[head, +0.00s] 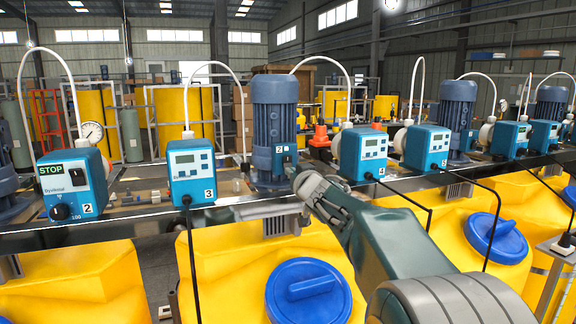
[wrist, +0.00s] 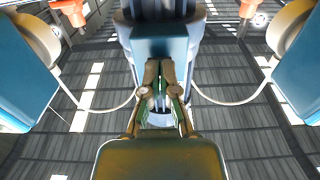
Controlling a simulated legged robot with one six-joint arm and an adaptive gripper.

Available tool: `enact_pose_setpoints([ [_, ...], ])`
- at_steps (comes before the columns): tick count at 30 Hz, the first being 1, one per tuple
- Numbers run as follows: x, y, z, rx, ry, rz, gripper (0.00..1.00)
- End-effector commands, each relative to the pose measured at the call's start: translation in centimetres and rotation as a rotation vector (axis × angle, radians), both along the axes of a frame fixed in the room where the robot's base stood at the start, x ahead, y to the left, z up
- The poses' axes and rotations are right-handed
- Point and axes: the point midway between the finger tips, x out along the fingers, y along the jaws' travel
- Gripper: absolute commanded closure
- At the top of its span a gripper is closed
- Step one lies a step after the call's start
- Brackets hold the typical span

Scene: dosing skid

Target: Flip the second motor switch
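The second motor (head: 275,115) is a blue ribbed cylinder standing upright behind the pumps. On its front is a dark switch box (head: 284,157) with a small pale "2" label. In the wrist view the motor (wrist: 160,10) fills the top middle, with its blue box (wrist: 160,45) at the fingertips. My gripper (head: 297,176) is at the lower front of the switch box and partly covers it. In the wrist view my gripper's fingers (wrist: 161,75) are close together with nothing visible held. The switch lever is hidden or too small to make out, and I cannot tell whether the fingers touch it.
Blue dosing pump 3 (head: 191,173) stands left of the motor, and pump 4 (head: 361,154) stands right. White hoses arch above them. Pump 2 (head: 73,184) with a STOP panel is farther left. Yellow tanks (head: 215,265) with blue lids (head: 308,291) lie below in front.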

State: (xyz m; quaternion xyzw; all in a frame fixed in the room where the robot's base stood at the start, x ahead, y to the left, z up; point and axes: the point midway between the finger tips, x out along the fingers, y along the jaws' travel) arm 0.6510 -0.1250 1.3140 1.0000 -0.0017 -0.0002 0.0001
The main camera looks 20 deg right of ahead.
Motion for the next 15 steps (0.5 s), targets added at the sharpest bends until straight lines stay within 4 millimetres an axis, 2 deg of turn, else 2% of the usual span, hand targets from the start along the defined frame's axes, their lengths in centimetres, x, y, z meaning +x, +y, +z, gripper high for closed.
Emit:
enact_pose_setpoints([
  [15,0.75,0.00,0.00,0.000,0.000,0.000,1.00],
])
